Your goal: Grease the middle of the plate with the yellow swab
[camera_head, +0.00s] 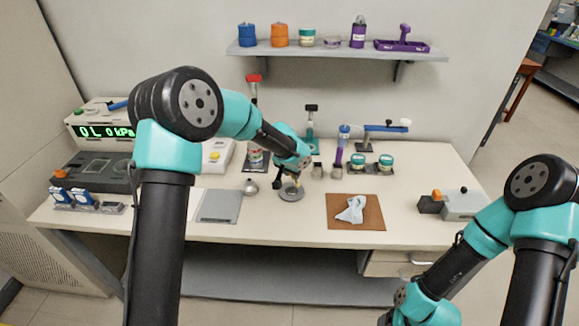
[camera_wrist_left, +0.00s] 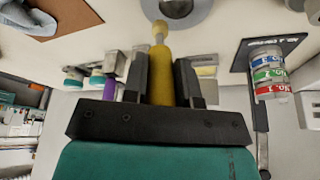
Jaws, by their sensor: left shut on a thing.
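My left gripper (camera_head: 294,178) is shut on the yellow swab (camera_wrist_left: 160,75) and is low over the table. In the left wrist view the swab lies between the two fingers (camera_wrist_left: 162,82), its pale tip pointing at the round grey metal plate (camera_wrist_left: 178,7). In the head view the plate (camera_head: 291,196) lies on the table directly below the gripper, partly hidden by it. The swab's tip is at or just above the plate; I cannot tell whether it touches. My right arm is at lower right, its fingers out of the picture.
A brown mat (camera_head: 367,222) with a crumpled pale cloth (camera_head: 352,209) lies right of the plate. A small metal dome (camera_head: 251,188) and a grey pad (camera_head: 221,206) are to the left. Stacked labelled jars (camera_wrist_left: 270,77) and other holders stand behind. The table's front edge is close.

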